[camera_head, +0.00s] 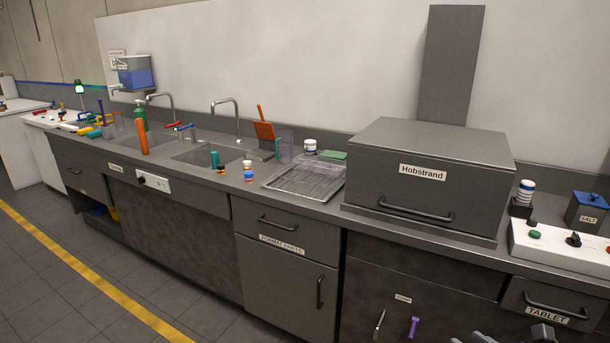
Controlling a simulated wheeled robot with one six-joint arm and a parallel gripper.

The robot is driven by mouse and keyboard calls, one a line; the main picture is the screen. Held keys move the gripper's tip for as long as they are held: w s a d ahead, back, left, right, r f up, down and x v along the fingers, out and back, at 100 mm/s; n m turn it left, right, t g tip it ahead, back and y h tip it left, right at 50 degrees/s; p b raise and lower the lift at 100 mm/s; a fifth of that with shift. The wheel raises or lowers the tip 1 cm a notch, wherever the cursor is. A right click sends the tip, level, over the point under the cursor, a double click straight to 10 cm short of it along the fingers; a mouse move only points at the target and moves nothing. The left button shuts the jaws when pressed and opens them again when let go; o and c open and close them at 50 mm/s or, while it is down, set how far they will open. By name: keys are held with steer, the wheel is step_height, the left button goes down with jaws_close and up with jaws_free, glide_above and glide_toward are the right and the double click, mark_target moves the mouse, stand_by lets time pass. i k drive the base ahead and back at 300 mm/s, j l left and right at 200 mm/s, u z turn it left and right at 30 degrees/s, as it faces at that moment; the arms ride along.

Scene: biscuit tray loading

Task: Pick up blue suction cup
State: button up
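A small stubby piece with a blue lower part and a pale, orange-marked top (249,176) stands on the counter, left of the drying rack. It may be the blue suction cup, but it is too small to be sure. Similar small pieces stand close by: a teal one (214,159), another teal-and-orange one (221,170) and a white-topped one (247,164). Dark grey parts that look like my gripper (512,337) show at the bottom right edge, mostly cut off. They are far from the small pieces, in front of the drawers.
A wire drying rack (305,180) and a large grey box labelled Hobstrand (432,180) stand on the counter. Two sinks with tall taps (228,115) lie to the left. A white control panel (560,245) is at the right. The floor (70,285) in front is clear.

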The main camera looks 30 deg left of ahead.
mark_target(249, 174)
steer(key=i+j, duration=0.2)
steer(key=j, duration=0.3)
steer(key=i+j, duration=0.15)
steer(key=j, duration=0.35)
steer(key=i+j, duration=0.2)
steer(key=j, duration=0.35)
steer(key=i+j, duration=0.15)
steer(key=j, duration=0.35)
steer(key=i+j, duration=0.2)
steer(key=j, duration=0.3)
steer(key=i+j, duration=0.15)
steer(key=j, duration=0.35)
steer(key=i+j, duration=0.2)
steer(key=j, duration=0.3)
steer(key=i+j, duration=0.2)
steer(key=j, duration=0.35)
steer(key=k+u, duration=0.05)
